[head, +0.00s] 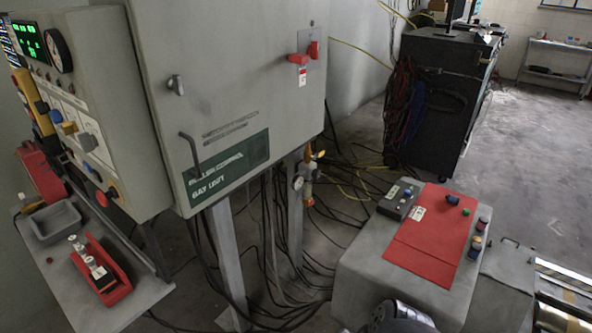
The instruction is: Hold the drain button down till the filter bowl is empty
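A small filter unit (308,180) hangs at the right leg of the grey cabinet, below its lower right corner. It has a yellow-orange part at the top and a round white-faced gauge (298,182) on its left. The filter bowl seems to be the short part below. It is too small to tell whether liquid is in it. A small reddish spot shows at its lower end, but I cannot tell if it is the drain button. My gripper is not in view. A dark rounded part at the bottom edge looks like my arm.
The grey cabinet (236,95) has a handle and a red tagged switch (299,58). A control panel (95,120) and a shelf with a red tray (101,271) stand left. A grey bench (362,250) with a red mat (432,235) stands right. Cables cover the floor between.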

